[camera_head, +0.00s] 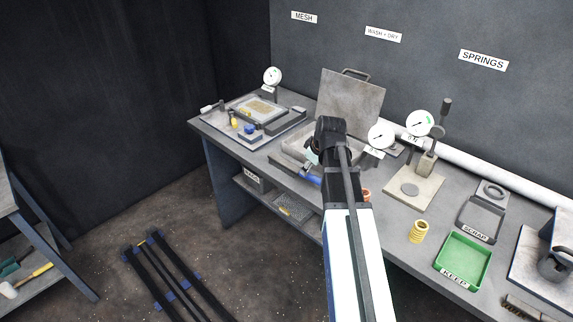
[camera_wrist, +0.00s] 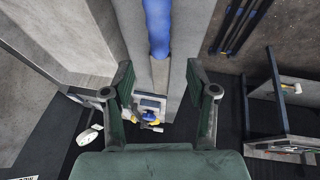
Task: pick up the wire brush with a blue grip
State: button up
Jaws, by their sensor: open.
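The wire brush's blue grip (camera_wrist: 158,25) shows at the top centre of the wrist view. A tan-grey block (camera_wrist: 160,70) adjoins its lower end; I cannot tell whether it is the bristle part. In the head view a blue piece (camera_head: 309,176), seemingly the same grip, lies at the bench's front edge, partly hidden by my arm. My gripper (camera_wrist: 160,80) is open, with one finger on each side of the brush's line in the wrist view. No contact shows. In the head view my gripper (camera_head: 322,146) is over the wash basin area, its fingertips hard to make out.
A grey basin (camera_head: 291,143) with a raised plate (camera_head: 350,103) behind it stands by my gripper. Dial gauges (camera_head: 381,135) and a press (camera_head: 426,165) are to the right. A yellow spring (camera_head: 418,231) and green tray (camera_head: 440,262) stand nearer. A screen tray (camera_head: 233,110) is at left.

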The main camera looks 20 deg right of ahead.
aim_at(295, 170)
jog(key=shift+s+p+x, duration=0.2)
jog(key=shift+p+x, duration=1.3)
jog(key=shift+x, duration=2.6)
jog(key=shift+d+f, duration=0.1)
jog(key=shift+d, duration=0.05)
grip_shut()
